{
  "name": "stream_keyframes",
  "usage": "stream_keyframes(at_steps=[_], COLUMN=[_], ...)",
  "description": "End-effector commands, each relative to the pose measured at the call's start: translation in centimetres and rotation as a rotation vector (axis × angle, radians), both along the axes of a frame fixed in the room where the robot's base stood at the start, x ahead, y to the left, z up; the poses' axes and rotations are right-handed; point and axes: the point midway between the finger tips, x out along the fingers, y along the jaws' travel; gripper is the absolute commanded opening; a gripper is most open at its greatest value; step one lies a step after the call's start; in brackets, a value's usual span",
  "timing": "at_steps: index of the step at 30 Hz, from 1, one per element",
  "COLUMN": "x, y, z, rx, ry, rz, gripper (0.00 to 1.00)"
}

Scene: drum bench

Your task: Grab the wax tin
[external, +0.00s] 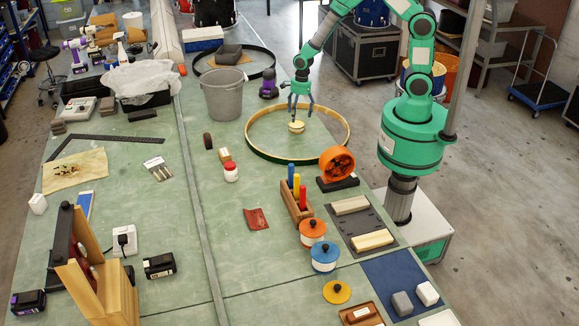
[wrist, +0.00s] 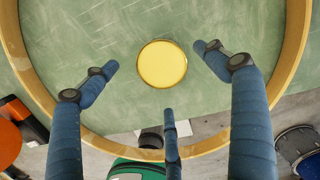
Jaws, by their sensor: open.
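The wax tin (external: 296,128) is a small round tin, pale-sided with a yellow top, standing on the green bench inside a large wooden hoop (external: 252,150). In the wrist view the tin (wrist: 162,65) shows from above as a plain yellow disc. My gripper (external: 300,108) is just above the tin, pointing down. Its blue fingers are spread open and empty. In the wrist view my gripper (wrist: 157,78) has fingertips to the left, right and below the disc, with green bench showing between them and it. Whether the fingertips are level with the tin is unclear.
The hoop's rim (wrist: 287,85) surrounds the tin. An orange reel (external: 337,163) stands right at the hoop's front edge. A grey bucket (external: 223,95) stands to the left.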

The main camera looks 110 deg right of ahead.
Motion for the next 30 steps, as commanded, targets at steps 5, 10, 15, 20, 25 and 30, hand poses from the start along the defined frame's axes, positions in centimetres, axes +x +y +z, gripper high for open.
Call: stream_keyframes(at_steps=[5,10,15,20,25,30], x=[0.1,0.1,0.1,0.2,0.2,0.5], y=[0.1,0.1,0.1,0.1,0.1,0.1], z=[-1.1,-1.1,-1.1,-2.0,-3.9,-5.7], rx=[0.000,0.000,0.000,0.001,0.001,0.001], ry=[0.000,0.000,0.000,0.000,0.002,0.000], rz=[0.000,0.000,0.000,0.000,0.000,0.001], gripper=[0.86,0.86,0.86,0.86,0.86,0.86])
